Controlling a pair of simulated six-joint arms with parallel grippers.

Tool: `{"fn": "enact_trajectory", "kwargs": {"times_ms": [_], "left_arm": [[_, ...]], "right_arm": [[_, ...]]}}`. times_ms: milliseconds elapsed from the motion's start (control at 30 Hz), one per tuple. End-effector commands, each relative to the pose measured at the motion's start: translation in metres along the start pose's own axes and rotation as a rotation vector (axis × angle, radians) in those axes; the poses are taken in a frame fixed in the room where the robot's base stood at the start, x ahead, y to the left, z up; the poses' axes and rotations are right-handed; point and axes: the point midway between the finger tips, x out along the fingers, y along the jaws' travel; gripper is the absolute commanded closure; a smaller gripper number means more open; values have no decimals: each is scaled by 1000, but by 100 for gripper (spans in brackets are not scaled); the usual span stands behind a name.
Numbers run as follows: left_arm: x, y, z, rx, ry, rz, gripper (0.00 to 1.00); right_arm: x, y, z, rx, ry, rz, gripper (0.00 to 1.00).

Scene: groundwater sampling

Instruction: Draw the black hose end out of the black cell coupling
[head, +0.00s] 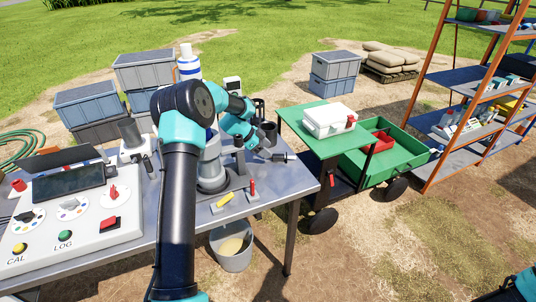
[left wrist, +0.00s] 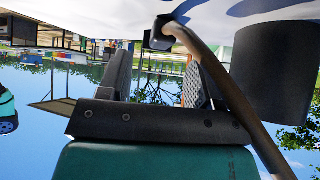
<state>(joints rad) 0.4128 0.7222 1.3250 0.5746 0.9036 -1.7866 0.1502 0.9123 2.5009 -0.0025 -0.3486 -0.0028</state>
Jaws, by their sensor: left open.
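My left gripper (head: 284,157) is over the right part of the metal table. In the left wrist view its two jaws (left wrist: 160,72) stand apart with nothing between them. A brownish hose (left wrist: 222,78) curves past the right jaw to a small black end piece (left wrist: 158,33) beyond the fingertips. Whether that piece sits in the black cell coupling cannot be told. A dark cylinder (left wrist: 277,72) is at the right of that view; a dark grey cup-like part (head: 268,130) shows beside the gripper in the head view. My arm hides part of the table there.
The metal table (head: 262,207) carries a control panel (head: 75,205), a grey stand (head: 211,165), a yellow-handled tool (head: 222,201) and a red-handled valve (head: 252,188). A bucket (head: 232,250) stands below. A green cart (head: 300,115) with a white case (head: 328,120) is to the right.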

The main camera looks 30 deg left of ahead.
Motion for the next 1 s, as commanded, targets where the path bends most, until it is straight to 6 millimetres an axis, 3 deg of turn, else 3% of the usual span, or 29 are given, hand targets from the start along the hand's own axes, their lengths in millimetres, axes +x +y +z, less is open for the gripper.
{"fn": "enact_trajectory", "kwargs": {"times_ms": [300, 1000], "left_arm": [[-22, -1, -13, 13, 3, 1, 41], [-23, -1, -14, 13, 4, 0, 41]], "right_arm": [[0, 0, 0, 0, 0, 0, 57], [0, 0, 0, 0, 0, 0, 57]]}}
